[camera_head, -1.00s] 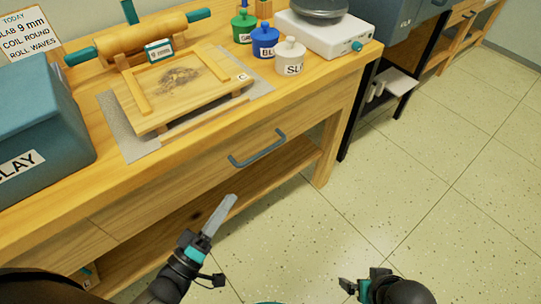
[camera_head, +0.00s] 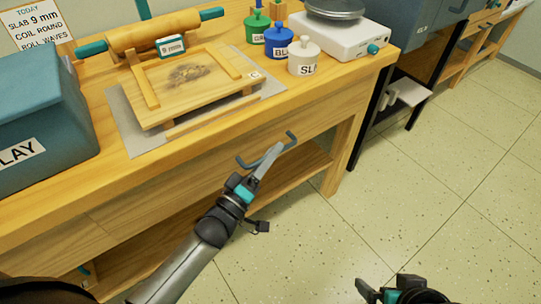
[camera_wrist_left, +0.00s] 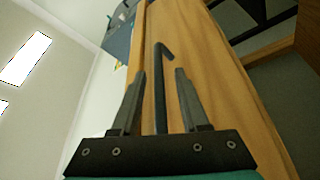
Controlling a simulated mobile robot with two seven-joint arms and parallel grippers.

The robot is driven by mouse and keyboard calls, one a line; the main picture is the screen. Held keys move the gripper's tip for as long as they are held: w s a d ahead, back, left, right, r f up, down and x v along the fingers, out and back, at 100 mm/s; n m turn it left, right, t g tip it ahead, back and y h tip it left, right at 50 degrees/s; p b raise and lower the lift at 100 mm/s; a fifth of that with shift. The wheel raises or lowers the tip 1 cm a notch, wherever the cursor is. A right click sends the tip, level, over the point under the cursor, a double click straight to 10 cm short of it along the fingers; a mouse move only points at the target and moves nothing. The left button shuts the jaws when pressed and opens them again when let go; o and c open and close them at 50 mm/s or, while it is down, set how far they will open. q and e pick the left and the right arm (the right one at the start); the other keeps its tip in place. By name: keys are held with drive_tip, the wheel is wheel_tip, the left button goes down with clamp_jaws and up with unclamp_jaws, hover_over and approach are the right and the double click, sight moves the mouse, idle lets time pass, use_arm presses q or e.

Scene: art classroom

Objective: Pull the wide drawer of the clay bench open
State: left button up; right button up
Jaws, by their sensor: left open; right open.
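The wide drawer (camera_head: 190,182) of the wooden clay bench has its front flush with the bench. Its dark grey bar handle (camera_head: 291,137) also shows in the left wrist view (camera_wrist_left: 159,62). My left gripper (camera_head: 270,158) is at the handle, covering part of it in the head view. In the left wrist view its two fingers (camera_wrist_left: 160,85) are apart, with the bar running between them and no visible grip. My right gripper (camera_head: 367,289) is open and empty over the floor at the bottom, away from the bench.
On the bench top stand a blue clay box (camera_head: 40,130), a wooden slab board (camera_head: 220,75) with a rolling pin (camera_head: 150,35), small lidded jars (camera_head: 303,60) and a white scale (camera_head: 345,40). An open shelf (camera_head: 305,165) lies below the drawer. The tiled floor at right is clear.

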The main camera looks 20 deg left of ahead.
use_arm(q)
drive_tip(key=shift+c, duration=0.4)
clamp_jaws()
idle(1.0)
